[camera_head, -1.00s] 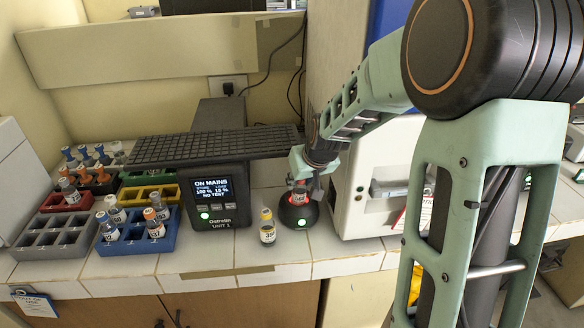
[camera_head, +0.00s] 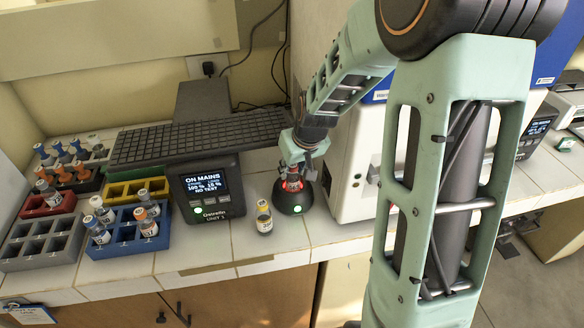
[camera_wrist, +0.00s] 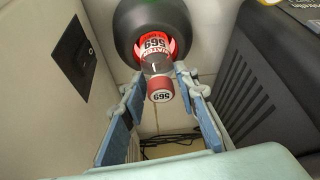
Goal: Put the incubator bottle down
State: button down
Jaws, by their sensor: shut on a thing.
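The bottle (camera_head: 293,184) has a red-and-white label and a reddish cap, and stands in the mouth of a round black device with a red glow (camera_head: 292,202). In the wrist view the bottle (camera_wrist: 158,68) points its numbered cap toward the camera, and its far end is inside the glowing ring of the device (camera_wrist: 120,25). My gripper (camera_head: 302,162) is above the device. In the wrist view my gripper (camera_wrist: 160,88) has its blue-padded fingers on either side of the bottle, shut on it. The bottle's base is hidden in the ring.
A display unit (camera_head: 208,192) and a black keyboard-like panel (camera_head: 190,142) are further left, beside coloured racks (camera_head: 128,228) with vials. A white cabinet (camera_head: 350,165) stands close on the right.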

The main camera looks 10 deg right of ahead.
jog(key=shift+f, duration=0.2)
jog(key=c, duration=1.5)
grip_release()
jog(key=shift+r, duration=0.1)
jog(key=shift+r, duration=0.5)
jog(key=v, duration=1.1)
jog(key=shift+s+r, duration=0.1)
jog(key=shift+s, duration=0.05)
